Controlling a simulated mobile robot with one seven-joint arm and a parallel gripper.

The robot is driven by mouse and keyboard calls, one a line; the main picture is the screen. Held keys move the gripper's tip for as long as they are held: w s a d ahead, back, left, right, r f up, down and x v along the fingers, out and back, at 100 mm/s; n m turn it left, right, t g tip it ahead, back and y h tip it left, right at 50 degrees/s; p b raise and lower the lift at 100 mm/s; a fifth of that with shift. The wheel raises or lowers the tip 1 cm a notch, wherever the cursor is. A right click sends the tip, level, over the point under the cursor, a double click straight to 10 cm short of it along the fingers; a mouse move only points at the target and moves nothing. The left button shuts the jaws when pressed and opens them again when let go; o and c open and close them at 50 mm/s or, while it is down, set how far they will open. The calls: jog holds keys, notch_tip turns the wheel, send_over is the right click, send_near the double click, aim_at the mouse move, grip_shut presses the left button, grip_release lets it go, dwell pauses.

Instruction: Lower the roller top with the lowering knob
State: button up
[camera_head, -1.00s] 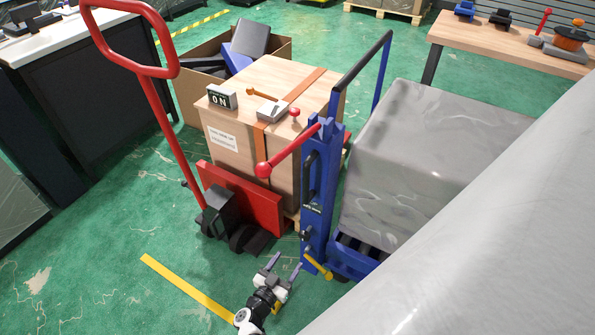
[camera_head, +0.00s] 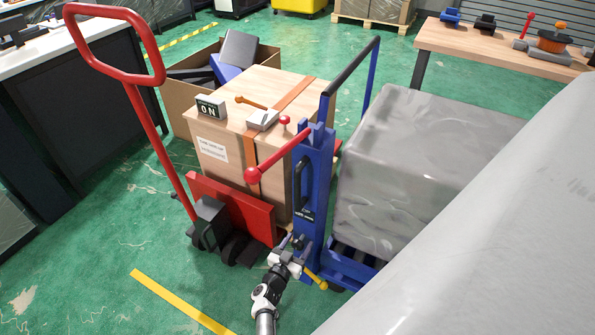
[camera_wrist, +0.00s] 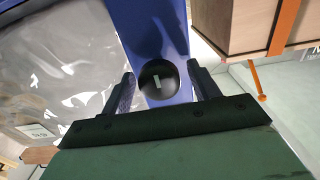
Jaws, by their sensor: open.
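The blue lifter column (camera_head: 314,190) stands in the middle, with its blue roller top (camera_head: 352,265) low on its right under a grey wrapped load. My gripper (camera_head: 290,243) is open at the column's lower front. In the wrist view its two fingers (camera_wrist: 164,82) stand on either side of the knob, with visible gaps. I cannot tell how deep the fingers reach around it.
A yellow-ended lever (camera_head: 318,281) sticks out just below my gripper. A red ball-ended lever (camera_head: 275,160) leans from the column top. A red pallet truck (camera_head: 230,208) with a wooden crate (camera_head: 240,175) stands close on the left. Green floor is free in front.

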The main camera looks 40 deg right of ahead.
jog(key=c, duration=1)
jog(key=shift+o, duration=0.2)
jog(key=m, duration=0.4)
jog(key=shift+b, duration=0.35)
jog(key=m+b, duration=0.1)
jog(key=m, duration=0.3)
jog(key=shift+s+f, duration=0.1)
jog(key=shift+f, duration=0.05)
jog(key=m+b, duration=0.1)
jog(key=m, duration=0.3)
jog(key=shift+m, duration=0.3)
jog(key=shift+s+f+m+b, duration=0.1)
jog(key=shift+m+b, duration=0.7)
jog(key=shift+m, duration=1)
